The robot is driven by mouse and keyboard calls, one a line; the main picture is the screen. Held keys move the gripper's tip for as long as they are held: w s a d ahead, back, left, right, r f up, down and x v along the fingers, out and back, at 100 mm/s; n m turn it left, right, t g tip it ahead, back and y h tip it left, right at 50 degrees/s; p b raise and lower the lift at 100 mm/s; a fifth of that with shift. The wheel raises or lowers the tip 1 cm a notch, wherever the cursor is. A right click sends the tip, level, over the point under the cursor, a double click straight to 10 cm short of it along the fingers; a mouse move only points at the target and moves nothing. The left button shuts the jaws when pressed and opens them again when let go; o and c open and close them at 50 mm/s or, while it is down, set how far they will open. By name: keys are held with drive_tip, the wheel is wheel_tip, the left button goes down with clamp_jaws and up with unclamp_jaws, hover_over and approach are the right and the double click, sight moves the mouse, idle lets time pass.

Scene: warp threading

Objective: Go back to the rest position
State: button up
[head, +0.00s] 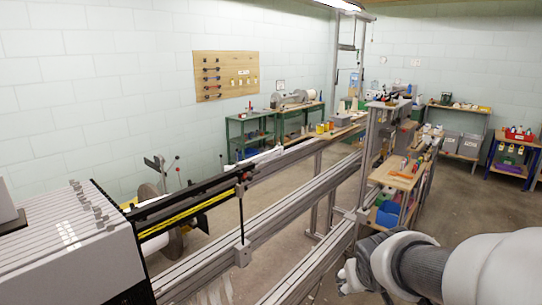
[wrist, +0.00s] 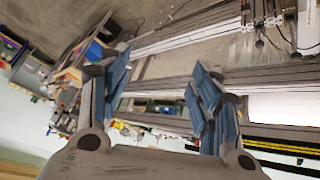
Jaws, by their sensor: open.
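My gripper (wrist: 160,62) shows in the wrist view with its two blue-padded fingers spread wide and nothing between them. In the head view my gripper (head: 350,277) is at the lower right, partly hidden by my white and grey arm, beside the long metal rails (head: 290,222). The wrist view is tilted, and the rails (wrist: 180,38) run behind the fingers. I cannot tell from the head view how far the gripper is from the rails.
A grey slatted machine housing (head: 65,255) stands at the lower left, with a yellow-striped bar (head: 185,213) beside it. A wooden shelf cart (head: 398,175) stands behind my arm. Green workbenches (head: 250,135) line the back wall. Open floor (head: 470,210) lies at the right.

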drive_tip(key=s+a+r+g+y, duration=0.1)
drive_tip(key=s+a, duration=0.1)
drive_tip(key=s, duration=1)
drive_tip(key=s+a+r+g, duration=0.1)
drive_tip(key=s+a, duration=0.2)
drive_tip(key=s, duration=0.8)
drive_tip(key=shift+s+a+r+m+y, duration=0.25)
drive_tip(key=shift+s+r+m+y, duration=0.05)
drive_tip(key=shift+s+r+y, duration=0.1)
